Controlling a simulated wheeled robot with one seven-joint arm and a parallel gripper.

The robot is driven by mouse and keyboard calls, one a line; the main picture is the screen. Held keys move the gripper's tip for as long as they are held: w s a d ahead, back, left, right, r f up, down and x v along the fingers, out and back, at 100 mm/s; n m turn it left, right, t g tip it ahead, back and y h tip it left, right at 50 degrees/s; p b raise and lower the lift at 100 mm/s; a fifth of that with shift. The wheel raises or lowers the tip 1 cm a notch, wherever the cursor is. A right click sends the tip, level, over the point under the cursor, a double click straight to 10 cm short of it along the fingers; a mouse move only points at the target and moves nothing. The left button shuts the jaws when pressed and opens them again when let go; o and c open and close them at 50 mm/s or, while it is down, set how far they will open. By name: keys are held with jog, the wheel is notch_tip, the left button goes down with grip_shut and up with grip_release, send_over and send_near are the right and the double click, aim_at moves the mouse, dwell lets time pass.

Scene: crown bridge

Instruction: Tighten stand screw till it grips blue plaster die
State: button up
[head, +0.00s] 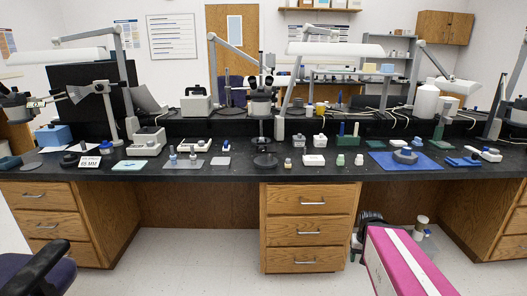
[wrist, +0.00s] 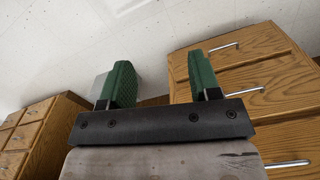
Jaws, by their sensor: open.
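On the right of the bench in the head view, a dark round stand (head: 404,157) sits on a blue mat (head: 381,162). A small blue piece (head: 406,149) shows on top of it and looks like the blue plaster die. The stand screw is too small to make out, and I cannot tell whether it touches the die. My gripper (wrist: 161,82) shows in the wrist view with its two green fingers wide apart and nothing between them. It points toward the floor and drawers, away from the stand.
The black bench top (head: 240,172) carries many small tools, jars and lamps. A wooden drawer unit (head: 307,230) stands below it and also fills the right of the wrist view (wrist: 250,75). A purple chair (head: 30,275) is at lower left. Floor (head: 200,255) is open in front.

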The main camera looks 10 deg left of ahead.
jog(key=w+a+r+n+t+h, duration=0.4)
jog(key=w+a+r+n+t, duration=0.15)
jog(key=w+n, duration=0.35)
jog(key=n+t+y, duration=0.8)
jog(key=n+t, duration=0.4)
jog(key=n, duration=1.8)
send_near(262, 151)
jog(key=x, duration=0.9)
jog(key=shift+w+a+r, duration=0.1)
jog(key=shift+w+a, duration=0.05)
jog(key=c, duration=0.9)
